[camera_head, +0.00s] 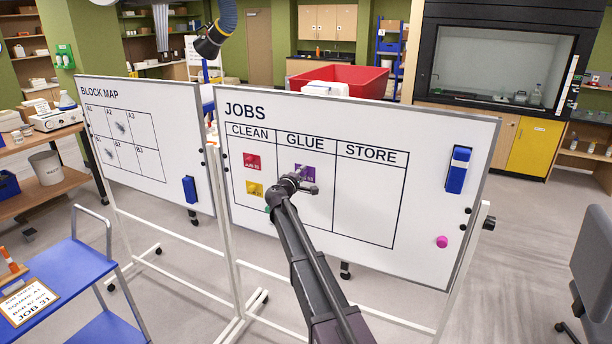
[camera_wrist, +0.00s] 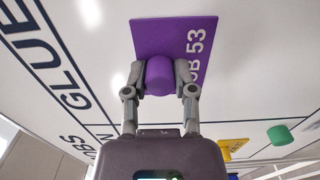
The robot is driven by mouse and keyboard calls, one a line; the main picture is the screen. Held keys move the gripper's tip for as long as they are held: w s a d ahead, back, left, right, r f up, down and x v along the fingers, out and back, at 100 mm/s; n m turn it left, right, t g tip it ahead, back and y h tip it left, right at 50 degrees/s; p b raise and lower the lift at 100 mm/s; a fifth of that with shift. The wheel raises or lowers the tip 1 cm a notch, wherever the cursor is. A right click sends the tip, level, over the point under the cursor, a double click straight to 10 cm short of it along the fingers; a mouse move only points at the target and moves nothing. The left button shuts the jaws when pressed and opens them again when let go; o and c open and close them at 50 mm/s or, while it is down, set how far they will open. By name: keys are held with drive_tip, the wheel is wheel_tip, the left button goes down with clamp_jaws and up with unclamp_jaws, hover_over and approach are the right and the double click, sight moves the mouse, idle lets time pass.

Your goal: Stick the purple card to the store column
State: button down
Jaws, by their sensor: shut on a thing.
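The JOBS whiteboard (camera_head: 430,125) has columns headed CLEAN, GLUE and STORE. The purple card (camera_head: 306,171), marked JOB 53, lies against the board in the GLUE column. Its purple knob (camera_wrist: 159,72) sits between my fingers in the wrist view, where the card (camera_wrist: 205,32) looks flat to the board; I cannot tell if it touches. My gripper (camera_wrist: 160,80) is shut on the knob. In the head view my gripper (camera_head: 300,186) partly covers the card. The STORE column (camera_head: 368,200) is empty.
A red card (camera_head: 252,162) and a yellow card (camera_head: 254,188) are in the CLEAN column. A blue eraser (camera_head: 459,170) and a magenta magnet (camera_head: 441,242) are at the board's right. The BLOCK MAP board (camera_head: 180,150) stands left, a blue cart (camera_head: 70,270) in front.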

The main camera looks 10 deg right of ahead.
drive_tip(key=shift+s+a, duration=0.1)
drive_tip(key=shift+s, duration=0.05)
drive_tip(key=shift+s+a, duration=0.25)
drive_tip(key=shift+s, duration=0.05)
idle(0.5)
drive_tip(key=v, duration=0.6)
idle(0.5)
idle(0.4)
drive_tip(key=s+d, duration=0.7)
drive_tip(key=d, duration=0.2)
drive_tip(key=s+d, duration=0.7)
drive_tip(key=d, duration=0.3)
drive_tip(key=shift+d, duration=0.25)
drive_tip(key=shift+w, duration=0.15)
drive_tip(key=shift+x, duration=2.65)
